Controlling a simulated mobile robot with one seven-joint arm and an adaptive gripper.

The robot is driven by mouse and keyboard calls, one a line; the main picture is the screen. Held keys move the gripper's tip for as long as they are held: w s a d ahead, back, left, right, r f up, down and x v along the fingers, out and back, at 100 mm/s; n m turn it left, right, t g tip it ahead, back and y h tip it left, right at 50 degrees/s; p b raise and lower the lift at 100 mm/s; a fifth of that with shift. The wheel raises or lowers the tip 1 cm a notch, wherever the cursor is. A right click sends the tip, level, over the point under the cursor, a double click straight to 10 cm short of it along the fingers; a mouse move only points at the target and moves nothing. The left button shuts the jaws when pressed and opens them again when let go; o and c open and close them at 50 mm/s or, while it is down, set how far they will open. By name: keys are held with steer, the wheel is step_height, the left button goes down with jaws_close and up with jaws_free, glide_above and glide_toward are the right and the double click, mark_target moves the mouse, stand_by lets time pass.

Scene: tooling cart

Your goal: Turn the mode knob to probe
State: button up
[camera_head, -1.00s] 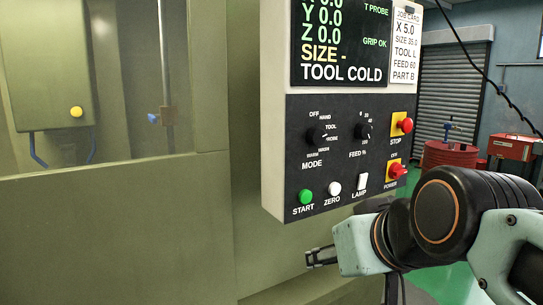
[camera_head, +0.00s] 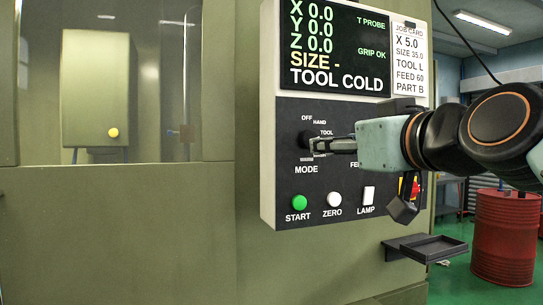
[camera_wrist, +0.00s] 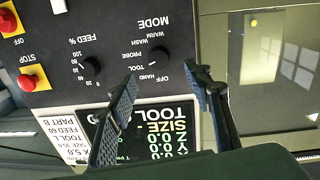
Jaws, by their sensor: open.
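The black mode knob (camera_wrist: 162,57) sits on the dark control panel, ringed by labels OFF, HAND, TOOL, PROBE, WARM and WASH. The wrist view shows it upside down, and I cannot tell for certain which label its pointer marks. My gripper (camera_wrist: 160,71) is open, its two fingertips appearing on either side of the knob. In the head view my gripper (camera_head: 312,146) is at the knob (camera_head: 305,139) from the right and hides part of it and the PROBE label. I cannot tell whether the fingers touch it.
The feed knob (camera_wrist: 90,68) is beside the mode knob. The green START (camera_head: 300,203), white ZERO (camera_head: 334,200) and LAMP (camera_head: 366,195) buttons are below. The red STOP button (camera_wrist: 28,82) is farther off. The screen (camera_head: 335,45) above reads TOOL COLD.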

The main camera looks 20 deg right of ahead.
mark_target(304, 138)
steer(key=w, duration=1)
steer(key=shift+w+d+r+p, duration=0.3)
steer(key=shift+w, duration=0.1)
steer(key=c, duration=1.1)
